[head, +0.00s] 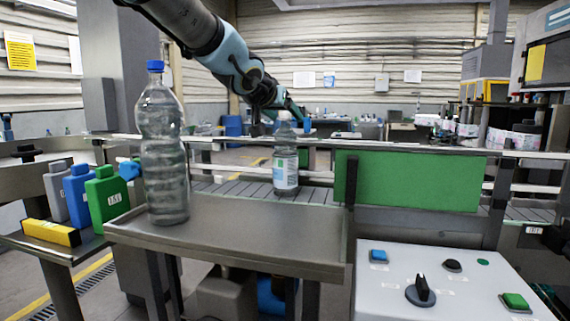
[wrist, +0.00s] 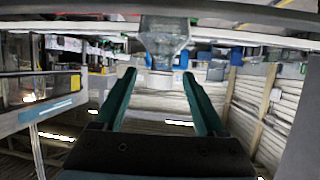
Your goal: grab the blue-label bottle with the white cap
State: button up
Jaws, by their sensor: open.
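The clear bottle (head: 286,165), with a white label bearing blue and green, stands upright on the roller conveyor behind the metal tray table. Its white cap (head: 284,116) is partly lost against the arm. In the wrist view, which is upside down, the bottle's shoulder (wrist: 164,42) and pale cap show at the top centre. My gripper (head: 290,110) is at the bottle's top in the head view. Its two teal fingers (wrist: 158,76) are apart, one on each side of the cap in the wrist view. Whether they touch it I cannot tell.
A tall clear bottle with a blue cap (head: 162,150) stands on the tray table (head: 255,232), left and nearer. Grey, blue and green jugs (head: 103,196) stand further left. A green panel (head: 408,180) and rails edge the conveyor. A control box (head: 450,285) sits front right.

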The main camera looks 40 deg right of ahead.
jog(key=x, duration=0.5)
jog(key=shift+a+f+p, duration=0.15)
jog(key=shift+f+p, duration=0.05)
jog(key=shift+p, duration=0.2)
jog(key=shift+c, duration=0.2)
grip_shut()
jog(key=shift+r, duration=0.1)
dwell(0.6)
